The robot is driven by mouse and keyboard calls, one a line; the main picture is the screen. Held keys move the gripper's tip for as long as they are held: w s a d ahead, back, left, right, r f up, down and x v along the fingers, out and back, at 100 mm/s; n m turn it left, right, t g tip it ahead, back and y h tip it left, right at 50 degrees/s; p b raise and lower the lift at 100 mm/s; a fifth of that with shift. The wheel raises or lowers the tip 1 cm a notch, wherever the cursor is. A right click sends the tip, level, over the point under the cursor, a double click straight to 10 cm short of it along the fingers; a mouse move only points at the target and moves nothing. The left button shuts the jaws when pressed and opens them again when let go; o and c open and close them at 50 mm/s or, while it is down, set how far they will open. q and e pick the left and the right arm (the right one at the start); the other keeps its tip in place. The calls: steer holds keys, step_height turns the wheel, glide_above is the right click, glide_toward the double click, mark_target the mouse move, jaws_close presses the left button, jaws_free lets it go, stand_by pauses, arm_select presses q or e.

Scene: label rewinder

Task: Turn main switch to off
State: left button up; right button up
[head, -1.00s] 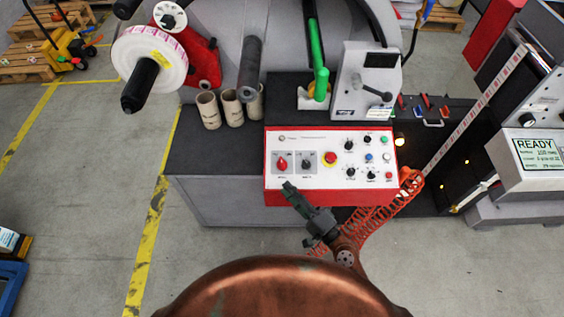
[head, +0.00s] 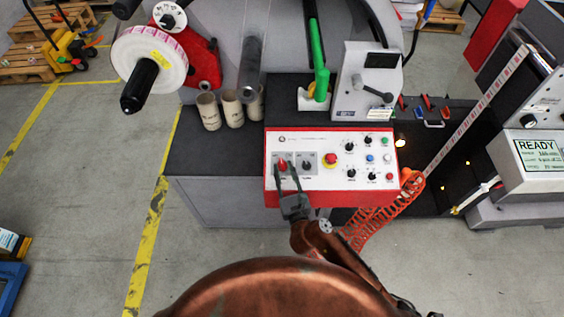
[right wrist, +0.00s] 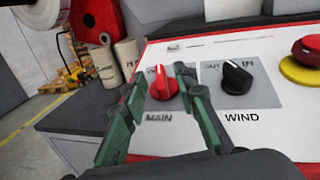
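The main switch is a red rotary knob (head: 282,164) on a grey plate at the left of the white-topped red control panel (head: 315,182). In the right wrist view the red knob (right wrist: 162,84) sits above the word MAIN, with a pale mark near its top. Its position labels are hidden. My right gripper (head: 286,168) is over the panel's left part, open, with one dark green finger on each side of the knob in the right wrist view (right wrist: 158,76). I cannot tell whether the fingers touch it. My left gripper is not in view.
The black WIND knob (right wrist: 237,77) is close to the right of the right finger. A red emergency button on yellow (head: 330,160) and several small knobs and buttons are further right. Cardboard cores (head: 232,108) stand behind left. A coiled orange hose (head: 385,215) hangs at front right.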

mark_target(282, 165)
steer(key=shift+x, duration=1.85)
steer(key=shift+c, duration=0.5)
jaws_close()
